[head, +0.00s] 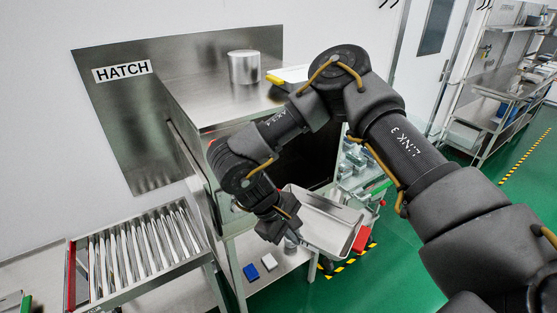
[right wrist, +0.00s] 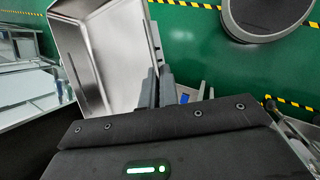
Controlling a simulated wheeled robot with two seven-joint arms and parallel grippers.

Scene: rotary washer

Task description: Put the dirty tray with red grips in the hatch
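The metal tray with a red grip (head: 325,222) is held in the air, tilted, in front of the steel hatch (head: 205,95). The red grip (head: 362,238) shows at its right end. My right gripper (head: 290,232) is at the tray's near left end. In the right wrist view the two fingers (right wrist: 157,88) are close together at the edge of the tray (right wrist: 95,60) and appear shut on it. The hatch unit's dark front opening (head: 312,160) is partly hidden by my right arm. My left gripper is not in view.
A roller conveyor (head: 135,255) stands at the left. A steel cylinder (head: 244,67) and a yellow-gripped tray (head: 290,74) sit on the unit. Blue (head: 251,271) and white (head: 269,261) blocks lie on the low shelf. A cart with glassware (head: 352,160) is behind the held tray.

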